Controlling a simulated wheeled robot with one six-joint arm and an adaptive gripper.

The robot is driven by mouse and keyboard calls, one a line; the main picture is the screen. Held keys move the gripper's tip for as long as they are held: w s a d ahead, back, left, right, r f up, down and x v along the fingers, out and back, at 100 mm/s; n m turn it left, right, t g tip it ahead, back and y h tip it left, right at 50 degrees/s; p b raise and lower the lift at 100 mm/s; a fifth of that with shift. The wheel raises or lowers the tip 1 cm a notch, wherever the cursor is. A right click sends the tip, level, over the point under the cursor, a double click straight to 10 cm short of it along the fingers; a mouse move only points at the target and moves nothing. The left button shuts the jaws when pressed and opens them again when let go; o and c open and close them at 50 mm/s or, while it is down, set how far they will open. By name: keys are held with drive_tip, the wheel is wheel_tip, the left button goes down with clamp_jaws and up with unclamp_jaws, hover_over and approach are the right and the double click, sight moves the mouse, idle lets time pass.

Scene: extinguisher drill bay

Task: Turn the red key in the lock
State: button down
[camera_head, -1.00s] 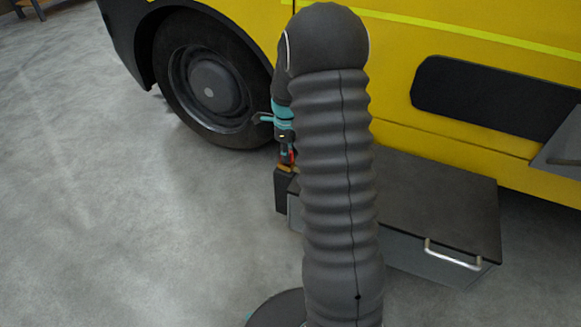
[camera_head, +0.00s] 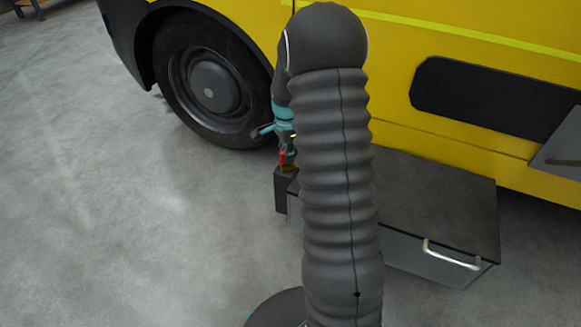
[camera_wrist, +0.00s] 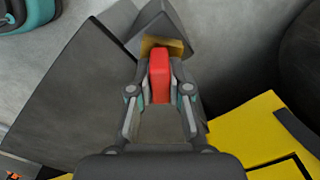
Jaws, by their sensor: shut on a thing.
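The red key (camera_wrist: 159,72) is between my gripper's fingers (camera_wrist: 159,92) in the wrist view, and they are shut on it. Its far end meets the brass-coloured lock (camera_wrist: 176,46) on a dark post (camera_wrist: 188,22). How deep the key sits in the lock is hidden. In the head view the red key (camera_head: 283,157) shows small above the dark post (camera_head: 283,192), beside my arm. My arm hides much of my gripper there.
A dark-topped box (camera_head: 440,195) with a silver handle (camera_head: 452,257) stands to the right of the post. The yellow vehicle (camera_head: 395,50) and its wheel (camera_head: 210,85) are behind. The grey floor at left (camera_head: 110,210) is clear.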

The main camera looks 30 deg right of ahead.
drive_tip(key=n, duration=0.4)
drive_tip(key=shift+w, duration=0.1)
drive_tip(key=n, duration=0.4)
drive_tip(key=c, duration=1)
unclamp_jaws()
drive_tip(key=shift+n, duration=0.5)
drive_tip(key=shift+r, duration=0.1)
wheel_tip(320, 180, up, 12)
drive_tip(key=shift+d+f, duration=0.1)
